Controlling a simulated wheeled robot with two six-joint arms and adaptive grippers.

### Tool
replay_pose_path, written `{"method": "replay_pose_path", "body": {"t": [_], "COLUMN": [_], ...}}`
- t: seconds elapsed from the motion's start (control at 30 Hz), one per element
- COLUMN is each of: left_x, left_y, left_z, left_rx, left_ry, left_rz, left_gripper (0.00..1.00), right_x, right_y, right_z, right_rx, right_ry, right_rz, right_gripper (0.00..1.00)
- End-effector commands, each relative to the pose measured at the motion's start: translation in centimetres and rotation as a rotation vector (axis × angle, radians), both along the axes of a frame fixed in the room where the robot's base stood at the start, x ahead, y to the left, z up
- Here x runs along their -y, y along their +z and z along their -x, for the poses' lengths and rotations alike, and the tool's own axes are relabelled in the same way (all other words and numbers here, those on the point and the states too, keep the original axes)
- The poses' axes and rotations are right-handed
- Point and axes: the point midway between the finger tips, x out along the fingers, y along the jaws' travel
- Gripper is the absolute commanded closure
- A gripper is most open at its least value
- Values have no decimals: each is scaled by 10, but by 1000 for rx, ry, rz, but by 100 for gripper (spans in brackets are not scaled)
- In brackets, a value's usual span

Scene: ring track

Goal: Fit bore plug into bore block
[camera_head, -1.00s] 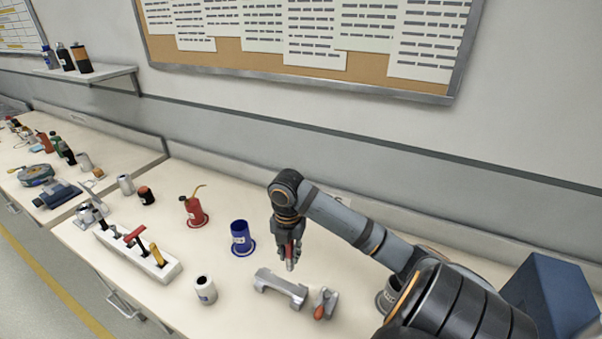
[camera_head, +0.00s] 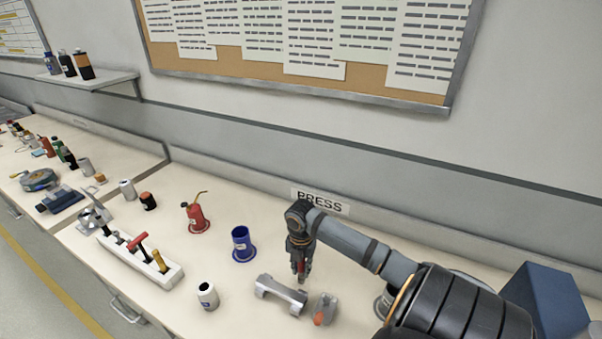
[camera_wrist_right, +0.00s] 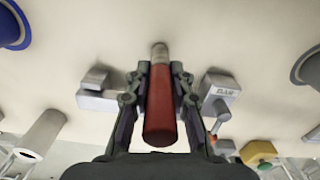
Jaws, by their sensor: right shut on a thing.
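My right gripper (camera_head: 300,268) is shut on the plug (camera_wrist_right: 160,105), a red cylinder with a short grey metal end. The plug hangs roughly upright, its lower end just behind the right end of a grey bridge-shaped block (camera_head: 280,293). Part of this block also shows left of the jaws in the wrist view (camera_wrist_right: 97,98). No bore shows clearly, so I cannot tell which is the bore block. My left gripper is out of view.
A blue flanged cup (camera_head: 243,243), a white hollow cylinder (camera_head: 207,295) and a red oil can (camera_head: 197,216) stand left of the gripper. A tool rack (camera_head: 150,262) is further left. A blue box (camera_head: 545,300) is at right. Bench between cup and rack is clear.

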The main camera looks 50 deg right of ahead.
Motion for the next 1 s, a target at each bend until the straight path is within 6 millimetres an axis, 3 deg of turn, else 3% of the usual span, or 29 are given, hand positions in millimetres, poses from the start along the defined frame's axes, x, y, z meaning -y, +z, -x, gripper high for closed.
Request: {"method": "replay_pose_path", "body": {"t": [0.07, 0.1, 0.27, 0.63, 1.0], "left_x": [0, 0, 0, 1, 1], "left_y": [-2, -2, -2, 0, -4], "left_z": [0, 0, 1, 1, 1], "left_rx": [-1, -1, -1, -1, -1], "left_ry": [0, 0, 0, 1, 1], "left_rz": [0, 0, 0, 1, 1], "left_gripper": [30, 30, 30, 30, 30], "right_x": [0, 0, 0, 1, 2], "right_y": [-3, -3, -2, 6, 90], "right_z": [0, 0, 0, -1, -1], "right_rx": [0, 0, 0, 2, 3], "right_ry": [0, 0, 0, 1, 1], "right_rz": [0, 0, 0, 2, 7], "right_gripper": [100, 76, 56, 56, 56]}}
